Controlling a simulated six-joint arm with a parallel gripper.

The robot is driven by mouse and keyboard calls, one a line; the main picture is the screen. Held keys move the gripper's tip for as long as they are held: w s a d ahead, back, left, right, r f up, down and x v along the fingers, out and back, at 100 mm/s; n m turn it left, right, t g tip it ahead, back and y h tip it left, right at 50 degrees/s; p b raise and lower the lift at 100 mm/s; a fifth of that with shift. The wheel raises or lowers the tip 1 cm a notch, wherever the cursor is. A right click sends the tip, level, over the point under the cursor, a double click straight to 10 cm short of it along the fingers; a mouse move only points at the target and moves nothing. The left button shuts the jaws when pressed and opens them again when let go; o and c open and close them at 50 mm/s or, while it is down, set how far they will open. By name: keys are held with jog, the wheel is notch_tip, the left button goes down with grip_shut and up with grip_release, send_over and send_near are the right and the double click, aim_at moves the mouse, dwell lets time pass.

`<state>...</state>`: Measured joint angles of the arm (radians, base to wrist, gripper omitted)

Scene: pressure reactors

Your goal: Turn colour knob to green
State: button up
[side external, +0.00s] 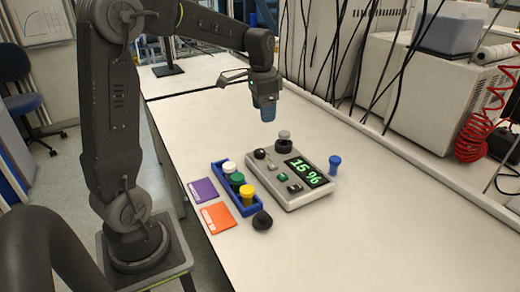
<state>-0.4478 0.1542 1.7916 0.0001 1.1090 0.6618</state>
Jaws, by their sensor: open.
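A grey control box (305,201) lies on the white table, with a lit display (306,170) reading 15 % in green. A small black knob (260,154) is at its back left corner, and a green button (282,177) is on its front part. A grey-topped black knob (284,138) stands at its back edge. I cannot tell which of these is the colour knob. A blue rack (250,210) left of the box holds white, green (237,179) and yellow caps. My gripper (265,108) is open and points down above the table, behind and above the box, touching nothing.
A blue peg (334,164) stands right of the box. A black knob-like piece (262,221) sits in front of the rack. Purple (203,190) and orange (217,217) cards lie to the left. Black cables (375,70) hang behind. The front right table is clear.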

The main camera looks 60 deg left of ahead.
send_over(260, 151)
notch_tip(260, 151, down, 3)
jog(key=shift+m+g, duration=0.3)
jog(key=shift+g, duration=0.1)
notch_tip(260, 151, down, 14)
jog(key=shift+f, duration=0.15)
jog(key=shift+c, duration=0.4)
jog(key=c, duration=0.9)
jog(key=shift+o, duration=0.2)
